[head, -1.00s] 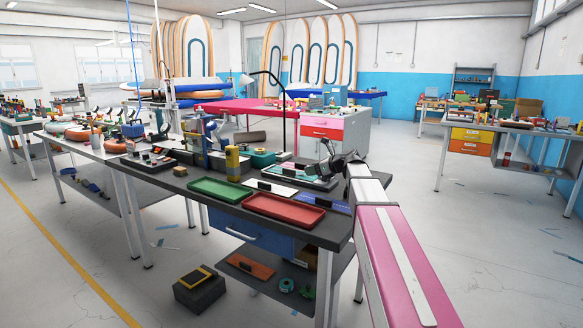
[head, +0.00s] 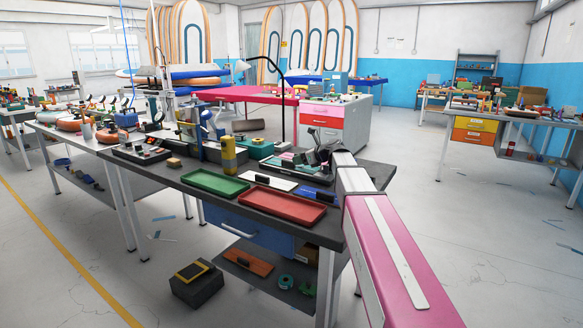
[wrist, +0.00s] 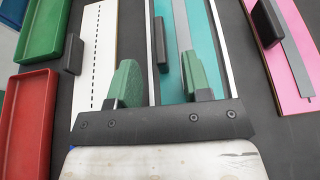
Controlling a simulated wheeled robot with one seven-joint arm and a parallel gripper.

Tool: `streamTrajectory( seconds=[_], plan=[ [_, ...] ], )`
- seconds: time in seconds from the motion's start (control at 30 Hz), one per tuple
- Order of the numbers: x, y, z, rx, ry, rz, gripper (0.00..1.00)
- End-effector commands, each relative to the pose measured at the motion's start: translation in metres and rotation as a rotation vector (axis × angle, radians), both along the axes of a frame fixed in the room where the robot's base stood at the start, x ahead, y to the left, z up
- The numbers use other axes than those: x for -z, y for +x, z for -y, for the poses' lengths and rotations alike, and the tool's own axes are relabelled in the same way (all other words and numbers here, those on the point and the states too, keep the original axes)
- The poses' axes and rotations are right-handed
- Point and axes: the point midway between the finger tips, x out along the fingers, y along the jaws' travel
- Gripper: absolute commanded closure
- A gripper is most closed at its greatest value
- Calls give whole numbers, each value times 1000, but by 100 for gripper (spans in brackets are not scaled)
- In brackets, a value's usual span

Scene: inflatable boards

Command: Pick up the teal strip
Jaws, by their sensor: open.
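The teal strip (wrist: 172,90) lies flat below my gripper in the wrist view, with pale edges, a black block (wrist: 159,42) standing on it and a grey bar (wrist: 183,30) along it. My gripper (wrist: 158,58) is open and empty, its green-padded fingers apart above the strip. The black block stands between and just beyond the fingertips; I cannot tell the height gap. In the head view my gripper (head: 314,150) is over the far right part of the dark workbench, and the teal strip (head: 308,168) is partly hidden by it.
A white strip (wrist: 92,65) with a dashed line lies left of the teal one, and a pink strip (wrist: 285,50) lies right. Green (head: 215,183) and red (head: 285,206) trays and a blue strip (head: 320,194) lie nearer. A yellow cylinder (head: 228,155) and a lamp (head: 283,105) stand on the bench.

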Motion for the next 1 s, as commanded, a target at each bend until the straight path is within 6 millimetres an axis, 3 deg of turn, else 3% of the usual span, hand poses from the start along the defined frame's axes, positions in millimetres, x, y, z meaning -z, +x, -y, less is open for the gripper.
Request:
streamTrajectory(
  seconds=[0.4, 0.67, 0.7, 0.83, 1.0],
  plan=[
    [20, 28, -41, -2, 0, -1, 55],
    [22, 29, -45, 0, 0, 0, 55],
    [22, 29, -45, 0, 0, 0, 59],
    [22, 29, -45, 0, 0, 0, 100],
    [22, 29, -45, 0, 0, 0, 100]
  ],
)
